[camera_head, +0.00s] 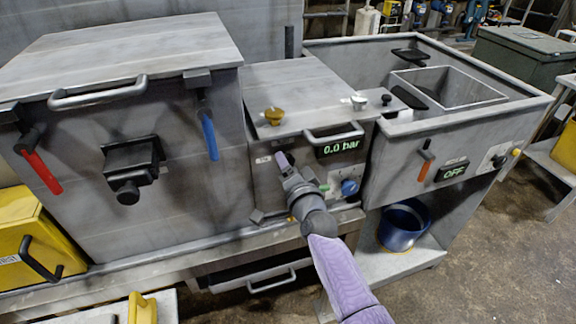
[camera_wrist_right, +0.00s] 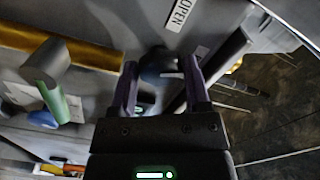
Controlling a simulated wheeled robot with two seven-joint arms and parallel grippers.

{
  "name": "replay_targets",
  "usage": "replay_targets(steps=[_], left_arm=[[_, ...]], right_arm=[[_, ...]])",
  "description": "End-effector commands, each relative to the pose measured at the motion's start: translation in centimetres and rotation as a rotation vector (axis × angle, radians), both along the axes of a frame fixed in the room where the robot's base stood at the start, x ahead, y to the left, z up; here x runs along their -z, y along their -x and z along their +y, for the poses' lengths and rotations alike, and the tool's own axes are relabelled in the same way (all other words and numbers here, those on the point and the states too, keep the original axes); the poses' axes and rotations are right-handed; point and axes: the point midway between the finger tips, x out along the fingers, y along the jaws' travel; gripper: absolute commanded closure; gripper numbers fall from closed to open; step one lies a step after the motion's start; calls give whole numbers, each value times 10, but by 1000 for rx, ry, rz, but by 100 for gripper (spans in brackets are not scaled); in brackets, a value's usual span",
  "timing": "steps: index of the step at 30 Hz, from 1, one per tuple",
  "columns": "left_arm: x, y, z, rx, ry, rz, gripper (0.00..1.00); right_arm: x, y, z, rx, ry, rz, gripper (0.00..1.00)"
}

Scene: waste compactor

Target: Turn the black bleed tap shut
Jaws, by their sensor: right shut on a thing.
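The black bleed tap shows in the right wrist view as a dark rounded knob (camera_wrist_right: 158,65) between my two purple fingers. My right gripper (camera_wrist_right: 160,85) is shut on it, with one finger on either side. In the head view my right gripper (camera_head: 282,160) reaches the front panel of the middle unit, left of the green display (camera_head: 338,147) reading 0.0 bar. There the gripper hides the tap. A white label (camera_wrist_right: 180,14) reading OPEN is beside the tap. How far the tap is turned cannot be told. My left gripper is not in view.
Close by are a green handle (camera_wrist_right: 58,102) and a blue knob (camera_head: 350,187). A red lever (camera_head: 42,172) and a blue lever (camera_head: 209,136) flank the left unit. The right unit's display (camera_head: 452,171) reads OFF. A blue bucket (camera_head: 404,226) stands on the lower shelf.

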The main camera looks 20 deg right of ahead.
Motion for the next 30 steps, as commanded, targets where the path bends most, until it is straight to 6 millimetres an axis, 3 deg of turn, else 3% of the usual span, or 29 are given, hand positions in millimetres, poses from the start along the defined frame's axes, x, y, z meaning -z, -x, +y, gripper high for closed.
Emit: replay_targets(steps=[15, 30], left_arm=[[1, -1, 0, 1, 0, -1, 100], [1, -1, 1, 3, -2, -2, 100]], right_arm=[[0, 0, 0, 0, -346, 14, 98], [0, 0, 0, -1, -425, 18, 98]])
